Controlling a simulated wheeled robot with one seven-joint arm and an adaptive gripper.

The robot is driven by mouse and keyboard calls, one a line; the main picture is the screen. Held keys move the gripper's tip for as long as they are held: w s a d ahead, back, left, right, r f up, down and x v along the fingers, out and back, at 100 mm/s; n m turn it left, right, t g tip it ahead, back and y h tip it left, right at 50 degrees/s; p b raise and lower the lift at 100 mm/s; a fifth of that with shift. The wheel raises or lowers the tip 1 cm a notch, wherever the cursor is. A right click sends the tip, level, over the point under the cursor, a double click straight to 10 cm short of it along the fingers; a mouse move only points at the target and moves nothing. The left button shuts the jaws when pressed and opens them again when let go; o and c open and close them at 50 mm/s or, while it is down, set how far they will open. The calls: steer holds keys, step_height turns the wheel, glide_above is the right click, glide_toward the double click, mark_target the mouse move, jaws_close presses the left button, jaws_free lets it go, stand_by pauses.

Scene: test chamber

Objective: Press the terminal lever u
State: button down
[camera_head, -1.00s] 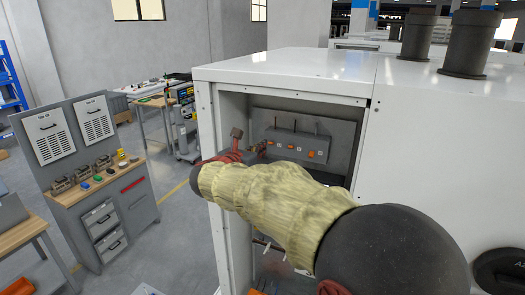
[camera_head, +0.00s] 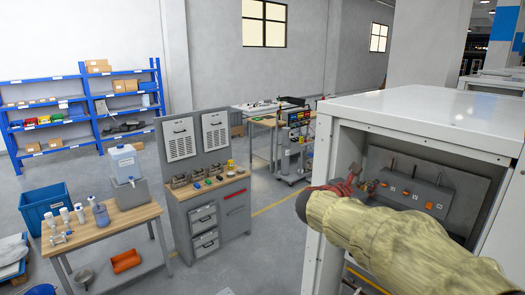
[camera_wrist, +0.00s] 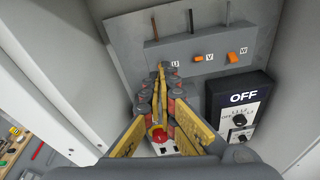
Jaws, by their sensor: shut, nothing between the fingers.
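The grey terminal block (camera_wrist: 215,48) is inside the white cabinet, with labels U (camera_wrist: 175,64), V (camera_wrist: 209,57) and W (camera_wrist: 243,50). Orange levers show left of V (camera_wrist: 198,59) and left of W (camera_wrist: 232,56). The spot left of U is covered by my gripper's fingertips (camera_wrist: 160,70), so the U lever is hidden. My gripper is shut and empty, its tips at or just before the block's face; I cannot tell whether they touch. In the head view the block (camera_head: 445,196) stands right of my gripper (camera_head: 352,182).
A dark panel marked OFF with knobs (camera_wrist: 240,104) is right of the gripper. The cabinet's white wall (camera_wrist: 60,75) is close on the left. A workbench (camera_head: 210,190), a table (camera_head: 110,228) and blue shelves (camera_head: 80,105) stand outside to the left.

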steer(key=s+a+f+m+g+y+b, duration=0.1)
steer(key=s+a+f+m+y+b, duration=0.3)
steer(key=f, duration=1.2)
steer(key=s+a+f+m+g+y+b, duration=0.1)
steer(key=s+a+f+m+y+b, duration=0.3)
steer(key=s+f+m+b, duration=0.7)
steer(key=s+a+f+m+g+y+b, duration=0.2)
steer(key=s+a+f+m+b, duration=0.6)
steer(key=s+f+b, duration=0.9)
steer(key=s+f+y, duration=0.2)
steer(key=s+f, duration=0.2)
steer(key=shift+s+f+y, duration=0.25)
steer(key=shift+s+y, duration=0.05)
